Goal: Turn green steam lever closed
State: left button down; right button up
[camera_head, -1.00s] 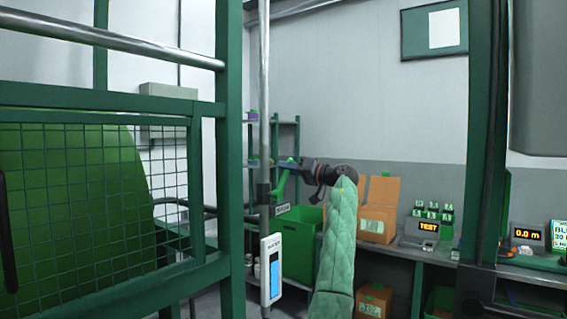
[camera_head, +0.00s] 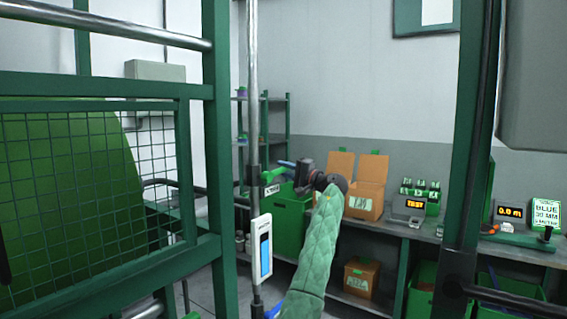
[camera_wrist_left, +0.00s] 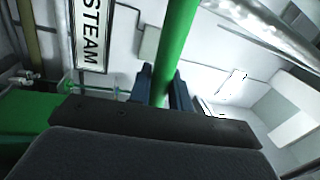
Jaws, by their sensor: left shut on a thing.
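The green steam lever (camera_head: 271,175) is on the vertical metal pipe (camera_head: 252,100) in the head view, just left of my left gripper. Only a short piece of it shows there, lying close to level. In the left wrist view the lever (camera_wrist_left: 178,45) is a green bar running up between the two fingers. My left gripper (camera_head: 287,164) is shut on it; its dark blue fingers (camera_wrist_left: 164,92) are on either side of the bar. A white STEAM label (camera_wrist_left: 92,36) is beside the lever, and the small label (camera_head: 271,189) also shows under it in the head view. My right gripper is not in view.
A white gauge with a blue column (camera_head: 262,248) hangs on the pipe below the lever. A green frame with mesh (camera_head: 217,150) stands close at left, a green post (camera_head: 477,130) at right. Behind are a green bin (camera_head: 291,222) and a bench with boxes (camera_head: 380,217).

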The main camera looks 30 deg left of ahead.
pick_arm(q)
jog(key=shift+f+m+t, duration=0.4)
jog(key=shift+f+m, duration=0.2)
jog(key=shift+m, duration=0.2)
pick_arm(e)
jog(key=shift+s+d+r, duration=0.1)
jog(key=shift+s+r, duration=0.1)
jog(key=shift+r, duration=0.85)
pick_arm(q)
jog(key=c, duration=1.3)
grip_release()
jog(key=shift+w+d+f, duration=0.1)
jog(key=shift+c, duration=0.2)
jog(key=shift+d, duration=0.1)
